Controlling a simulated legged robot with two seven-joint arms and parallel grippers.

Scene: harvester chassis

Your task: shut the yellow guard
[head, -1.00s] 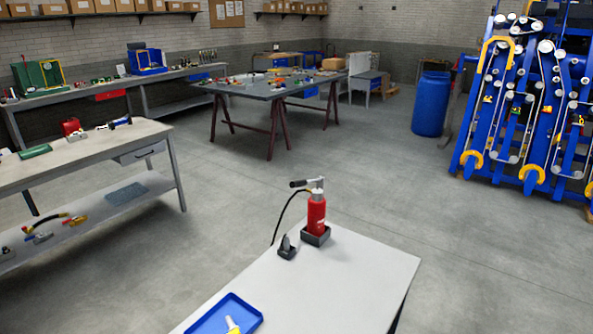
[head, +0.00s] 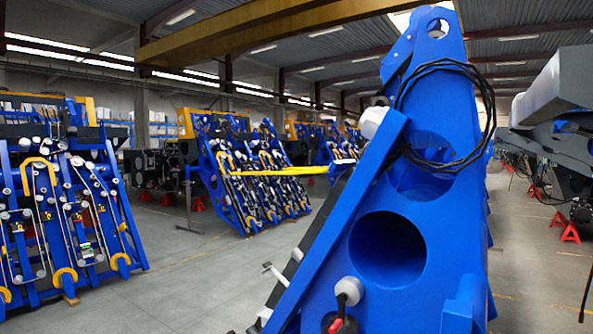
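A long yellow bar (head: 290,170) runs roughly level from the left edge of the large blue chassis frame (head: 395,250) in the middle distance. It may be the yellow guard, but I cannot tell for certain, nor whether it is open or shut. Its right end meets or passes behind the frame. The blue frame stands close in front of me, tilted, with large round holes. Neither of my grippers is in view.
A black cable coil (head: 447,85) hangs on the frame's upper part. A blue machine with yellow curved parts (head: 65,215) stands at left, with a similar one (head: 255,175) farther back. Red stands (head: 568,228) are at right. Grey floor (head: 205,265) is clear at left of centre.

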